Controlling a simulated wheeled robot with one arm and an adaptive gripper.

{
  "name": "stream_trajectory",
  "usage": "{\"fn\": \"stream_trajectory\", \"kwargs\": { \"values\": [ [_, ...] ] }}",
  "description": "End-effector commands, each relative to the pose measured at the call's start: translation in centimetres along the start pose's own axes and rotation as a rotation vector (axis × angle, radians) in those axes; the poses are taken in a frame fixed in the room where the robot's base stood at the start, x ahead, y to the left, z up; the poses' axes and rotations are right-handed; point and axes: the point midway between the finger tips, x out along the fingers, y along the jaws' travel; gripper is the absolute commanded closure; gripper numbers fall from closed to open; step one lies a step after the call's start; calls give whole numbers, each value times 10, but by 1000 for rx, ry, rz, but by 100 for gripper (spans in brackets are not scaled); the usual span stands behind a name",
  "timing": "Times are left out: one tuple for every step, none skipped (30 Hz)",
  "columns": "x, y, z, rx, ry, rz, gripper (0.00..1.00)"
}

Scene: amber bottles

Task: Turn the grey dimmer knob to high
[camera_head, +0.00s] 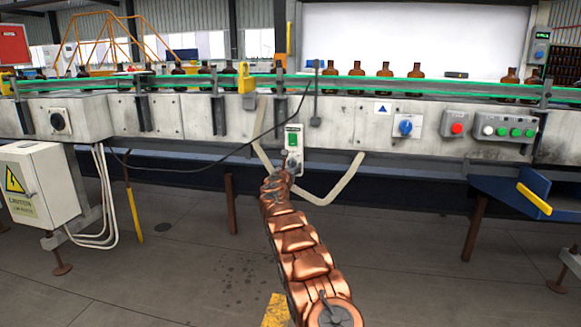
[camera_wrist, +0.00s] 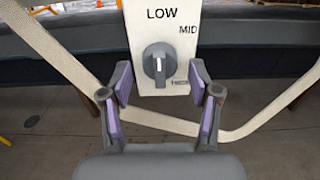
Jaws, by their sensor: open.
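The grey dimmer knob (camera_wrist: 159,64) shows in the wrist view on a white plate (camera_wrist: 161,32) marked LOW at the top, MID at the upper right and a partly hidden label at the lower right. Its white pointer line stands upright, towards LOW. My gripper (camera_wrist: 160,88) is open, with its purple-padded fingers to the left and right, just below and in front of the knob. The right finger partly covers the lower right label. Whether a finger touches the knob I cannot tell. In the head view my gripper (camera_head: 280,172) is small and covers part of the plate.
A green switch (camera_head: 293,140) sits above the knob on the same panel. Pale conduit (camera_head: 335,186) loops below it, and a black cable hangs close by. A conveyor (camera_head: 400,88) with amber bottles (camera_head: 357,69) runs above. Open floor lies below.

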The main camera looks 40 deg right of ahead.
Motion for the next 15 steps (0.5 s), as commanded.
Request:
{"fn": "stream_trajectory", "kwargs": {
  "values": [
    [1, 1, 0, 0, 0, 1, 38],
    [1, 1, 0, -1, -1, 1, 38],
    [2, 0, 0, -2, -1, 0, 38],
    [2, 0, 0, -2, -1, 0, 38],
    [2, 0, 0, -2, -2, 0, 38],
    [2, 0, 0, -3, -2, 0, 38],
    [2, 0, 1, -3, -2, 0, 38],
    [2, 0, 1, -3, -2, 0, 38],
    [2, 0, 1, -3, -2, 0, 38],
    [2, 0, 1, -3, -2, 0, 38],
    [2, 0, 1, -3, -2, 0, 38],
    [2, 0, 1, -2, -2, 0, 38],
    [2, 0, 1, -2, -2, 0, 41],
    [2, 0, 1, -2, -2, 0, 44],
    [2, 0, 1, -2, -2, 0, 49]
  ]
}}
